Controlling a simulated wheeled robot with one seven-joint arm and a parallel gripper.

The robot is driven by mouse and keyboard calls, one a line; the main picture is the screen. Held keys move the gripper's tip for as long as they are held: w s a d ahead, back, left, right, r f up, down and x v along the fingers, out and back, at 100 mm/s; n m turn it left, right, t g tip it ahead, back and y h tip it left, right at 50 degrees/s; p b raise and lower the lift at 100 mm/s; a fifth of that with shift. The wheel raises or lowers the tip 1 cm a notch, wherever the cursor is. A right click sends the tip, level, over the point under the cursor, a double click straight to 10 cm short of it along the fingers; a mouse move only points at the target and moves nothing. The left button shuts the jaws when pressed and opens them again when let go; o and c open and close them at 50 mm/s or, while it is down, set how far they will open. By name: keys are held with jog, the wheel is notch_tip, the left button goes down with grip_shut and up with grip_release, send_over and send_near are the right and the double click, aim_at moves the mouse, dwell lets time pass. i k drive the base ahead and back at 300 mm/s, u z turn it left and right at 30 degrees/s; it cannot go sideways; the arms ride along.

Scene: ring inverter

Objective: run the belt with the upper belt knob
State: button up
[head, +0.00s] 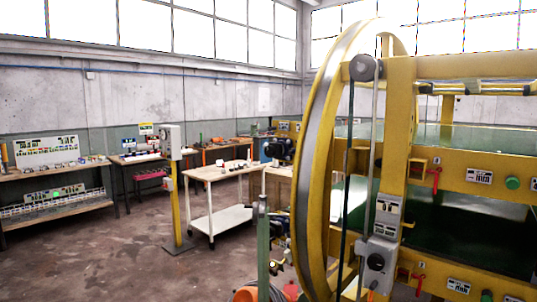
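The ring inverter is a large yellow machine with a tall upright ring (322,150) at the centre right. An upper green belt surface (468,136) lies behind its top rail, and a darker green surface (455,225) lies lower. A grey control box with a round knob (376,262) sits low on the front upright. A green round button (512,183) and a red handle (435,178) are on the upper side rail. The labels are too small to read, so I cannot tell which control is the upper belt knob. My gripper is not in view.
A yellow post with a grey box (172,142) stands on the open floor left of the machine. A white trolley (220,178) is behind it. Workbenches (55,172) line the walls. A green post (263,250) and orange item (247,293) stand close in front. Brown floor (110,262) at left is clear.

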aim_at(270, 151)
jog(key=u, duration=0.85)
jog(key=i, duration=1.4)
jog(key=u, duration=0.55)
jog(key=i, duration=1.45)
jog(key=z, duration=0.45)
